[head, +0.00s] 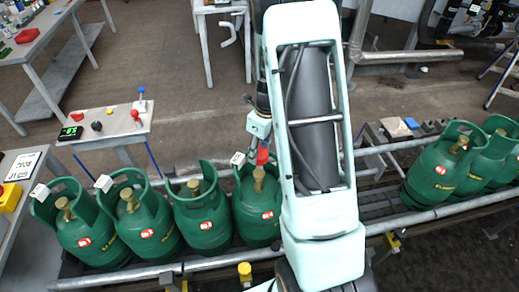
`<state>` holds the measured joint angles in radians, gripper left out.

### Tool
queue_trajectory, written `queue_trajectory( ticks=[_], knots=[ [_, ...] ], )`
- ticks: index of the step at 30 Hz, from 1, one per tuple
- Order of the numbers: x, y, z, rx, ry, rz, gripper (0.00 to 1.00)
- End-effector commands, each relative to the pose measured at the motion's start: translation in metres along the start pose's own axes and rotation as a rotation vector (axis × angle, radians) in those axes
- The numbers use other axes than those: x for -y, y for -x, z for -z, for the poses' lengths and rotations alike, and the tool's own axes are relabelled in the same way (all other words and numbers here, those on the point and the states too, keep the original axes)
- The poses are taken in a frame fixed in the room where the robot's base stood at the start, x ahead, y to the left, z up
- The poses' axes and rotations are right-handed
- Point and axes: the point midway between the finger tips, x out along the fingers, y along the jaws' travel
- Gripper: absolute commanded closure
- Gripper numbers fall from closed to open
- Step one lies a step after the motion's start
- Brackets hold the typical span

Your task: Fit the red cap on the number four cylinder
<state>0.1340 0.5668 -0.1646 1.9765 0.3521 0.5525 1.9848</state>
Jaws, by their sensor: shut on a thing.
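The number four cylinder (258,222) is green and stands upright on the conveyor, just left of my arm. My gripper (261,144) points down above this cylinder and is shut on the red cap (262,157). The cap is close above the valve top; I cannot tell whether they touch. The fingertips are small and partly hidden.
Several other green cylinders (143,226) stand in a row to the left, and more (440,170) at the right. Metal rails (210,262) edge the conveyor. A small table (112,125) at the left holds red and black pieces and a green display.

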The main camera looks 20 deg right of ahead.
Motion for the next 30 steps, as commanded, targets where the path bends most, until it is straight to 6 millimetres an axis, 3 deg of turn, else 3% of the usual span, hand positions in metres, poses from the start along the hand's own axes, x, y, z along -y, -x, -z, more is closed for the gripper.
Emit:
queue_trajectory(
  ticks=[19, 30],
  knots=[
    [0.0, -0.052, 0.006, 0.0, -0.005, 0.0, 0.74],
    [0.0, -0.058, 0.007, 0.001, -0.004, 0.0, 0.74]
  ],
)
